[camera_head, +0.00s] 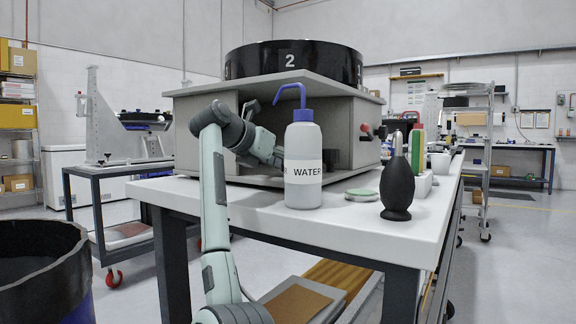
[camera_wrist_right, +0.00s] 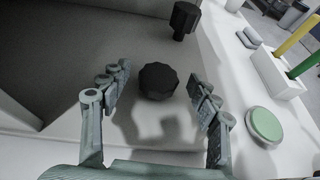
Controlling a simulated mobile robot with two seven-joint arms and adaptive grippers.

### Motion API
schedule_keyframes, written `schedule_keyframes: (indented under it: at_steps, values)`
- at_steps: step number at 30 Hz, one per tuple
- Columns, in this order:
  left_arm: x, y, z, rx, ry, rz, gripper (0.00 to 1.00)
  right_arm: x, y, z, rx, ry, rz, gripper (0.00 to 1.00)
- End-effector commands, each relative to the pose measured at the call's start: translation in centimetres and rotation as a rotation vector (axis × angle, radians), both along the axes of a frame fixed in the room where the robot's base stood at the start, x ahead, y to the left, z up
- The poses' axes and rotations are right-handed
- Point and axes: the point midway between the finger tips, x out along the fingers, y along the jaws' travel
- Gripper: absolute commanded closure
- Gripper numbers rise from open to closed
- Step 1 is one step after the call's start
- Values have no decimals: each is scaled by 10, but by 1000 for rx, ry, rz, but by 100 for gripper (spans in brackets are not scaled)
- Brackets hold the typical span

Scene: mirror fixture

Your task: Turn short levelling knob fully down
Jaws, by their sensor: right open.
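A black ribbed round knob (camera_wrist_right: 158,81) sits between the open fingers of my right gripper (camera_wrist_right: 158,97) in the right wrist view, with clear space on both sides. A second black knob (camera_wrist_right: 184,18) on a stem stands farther off, at the top of that view. The pictures do not settle which is the short levelling knob. In the head view my right arm reaches under the grey mirror fixture (camera_head: 320,88); its gripper (camera_head: 278,158) is partly hidden behind the water bottle. My left gripper is not in view.
The water bottle (camera_head: 303,165) stands on the white table (camera_head: 270,212) in front of the fixture. A black rubber blower (camera_head: 397,185), a green disc (camera_wrist_right: 264,125) and a white holder (camera_wrist_right: 276,72) with coloured handles are to the right. The table's front corner is mostly clear.

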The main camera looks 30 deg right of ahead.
Motion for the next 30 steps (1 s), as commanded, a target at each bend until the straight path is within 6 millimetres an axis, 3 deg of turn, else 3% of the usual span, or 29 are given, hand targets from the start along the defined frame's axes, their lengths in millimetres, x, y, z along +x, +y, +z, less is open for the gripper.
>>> schedule_keyframes:
  at_steps: [10,22,30]
  values:
    - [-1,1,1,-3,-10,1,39,2,-4,-2,0,0,2,39]
    - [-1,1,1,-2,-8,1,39,2,-4,-2,0,1,1,88]
    - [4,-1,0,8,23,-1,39,2,-4,-1,-1,2,-9,89]
